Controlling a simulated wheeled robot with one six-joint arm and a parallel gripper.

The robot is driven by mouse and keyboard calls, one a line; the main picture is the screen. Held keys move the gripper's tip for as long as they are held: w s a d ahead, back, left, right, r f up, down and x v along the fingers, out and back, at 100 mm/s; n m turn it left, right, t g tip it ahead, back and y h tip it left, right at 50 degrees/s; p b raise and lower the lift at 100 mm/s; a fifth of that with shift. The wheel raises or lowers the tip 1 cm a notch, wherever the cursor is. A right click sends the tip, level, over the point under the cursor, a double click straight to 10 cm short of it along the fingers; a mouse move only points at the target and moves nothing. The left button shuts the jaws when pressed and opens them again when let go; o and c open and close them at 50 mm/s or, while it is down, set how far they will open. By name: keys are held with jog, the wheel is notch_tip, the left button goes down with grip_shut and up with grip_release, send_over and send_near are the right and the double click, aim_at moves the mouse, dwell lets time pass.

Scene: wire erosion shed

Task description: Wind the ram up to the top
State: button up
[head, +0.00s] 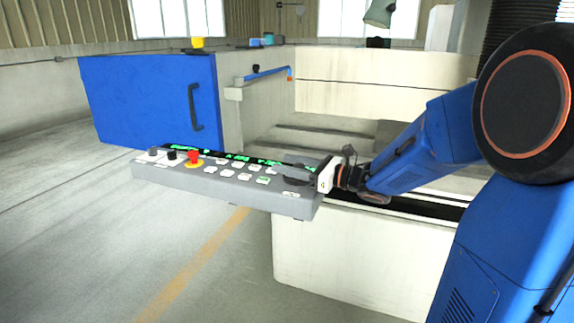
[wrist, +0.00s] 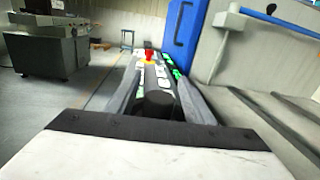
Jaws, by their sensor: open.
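A grey control panel (head: 230,186) with white buttons and green lit displays stands out in front of the machine. My gripper (head: 283,173) is over its right end, with the fingers pointing left along the panel. In the wrist view my gripper (wrist: 156,76) is open, one grey finger on each side of a round black knob (wrist: 158,103). I cannot tell whether the fingers touch the knob. A red emergency stop button (head: 193,157) on a yellow base sits near the panel's left end, beside small black knobs (head: 172,155). I cannot clearly make out the ram in either view.
The blue door (head: 150,100) with a dark handle stands behind the panel's left part. The cream machine body (head: 345,260) is below and behind my arm. A dark cabinet (wrist: 50,52) stands to the left in the wrist view. The floor left of the panel is clear.

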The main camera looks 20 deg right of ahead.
jog(key=shift+w+a, duration=0.2)
jog(key=shift+c, duration=0.5)
jog(key=c, duration=0.9)
jog(key=shift+c, duration=0.2)
jog(key=n+g+y, duration=0.1)
jog(key=n+g, duration=0.1)
jog(key=s+n+g+y, duration=0.1)
jog(key=g, duration=0.2)
jog(key=n+g+y, duration=0.2)
jog(key=shift+s+a+n+g, duration=0.25)
jog(key=shift+a+n+g, duration=0.05)
jog(key=shift+a, duration=0.1)
jog(key=n+g, duration=0.1)
jog(key=g, duration=0.1)
jog(key=s+n+g, duration=0.1)
jog(key=n+g, duration=0.1)
jog(key=g, duration=0.1)
jog(key=s+n+g, duration=0.1)
jog(key=n+g, duration=0.1)
jog(key=g, duration=0.1)
jog(key=shift+n+g, duration=0.3)
jog(key=shift+g, duration=0.1)
